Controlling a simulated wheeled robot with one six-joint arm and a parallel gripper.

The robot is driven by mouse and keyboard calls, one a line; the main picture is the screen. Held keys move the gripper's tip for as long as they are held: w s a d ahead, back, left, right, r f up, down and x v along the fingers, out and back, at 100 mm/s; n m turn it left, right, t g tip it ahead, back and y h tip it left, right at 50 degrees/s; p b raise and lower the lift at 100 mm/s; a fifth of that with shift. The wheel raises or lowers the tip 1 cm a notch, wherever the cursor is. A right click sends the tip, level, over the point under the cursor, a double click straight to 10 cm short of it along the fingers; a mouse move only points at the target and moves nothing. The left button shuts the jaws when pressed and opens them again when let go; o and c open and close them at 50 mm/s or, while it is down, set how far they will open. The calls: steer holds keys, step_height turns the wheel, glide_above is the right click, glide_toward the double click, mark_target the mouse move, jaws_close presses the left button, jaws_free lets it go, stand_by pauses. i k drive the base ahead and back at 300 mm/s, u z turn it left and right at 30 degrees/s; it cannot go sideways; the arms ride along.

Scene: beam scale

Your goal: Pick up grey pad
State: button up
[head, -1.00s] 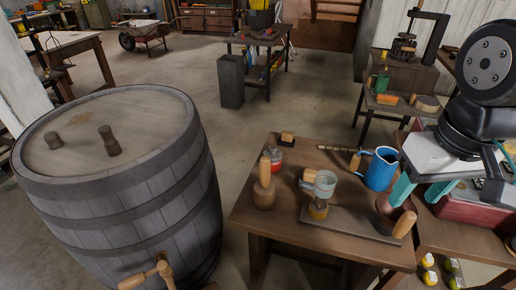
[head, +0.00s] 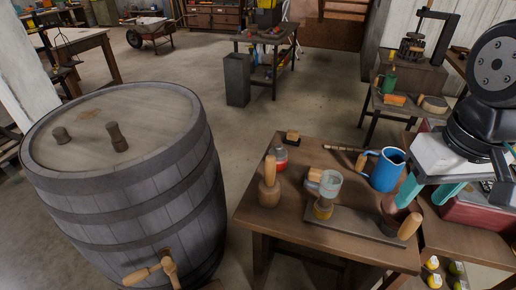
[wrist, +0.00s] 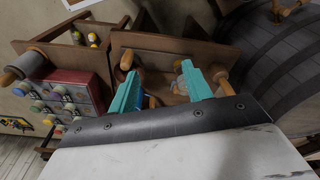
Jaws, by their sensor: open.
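I cannot make out a grey pad for certain. A small block with a wooden top and dark underside (head: 292,137) lies near the far edge of the wooden table (head: 262,216). A flat grey-brown board (head: 355,222) lies near the table's front, with a jar-like piece (head: 325,190) and a dark, wooden-handled tool (head: 408,227) on it. My gripper (head: 422,198) is open, with teal fingers, at the table's right side near the blue jug (head: 387,170). In the wrist view my gripper (wrist: 160,72) has its fingers apart, with nothing clearly held between them.
A large barrel (head: 115,200) with a wooden tap stands to the left. A wooden mallet (head: 269,190) and a red-based jar (head: 279,158) stand on the table. A red box of bottles (wrist: 70,98) is left in the wrist view.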

mark_target(312, 178)
steer(key=k, duration=1.05)
steer(key=z, duration=0.65)
steer(key=i, duration=1.4)
steer(key=u, duration=0.65)
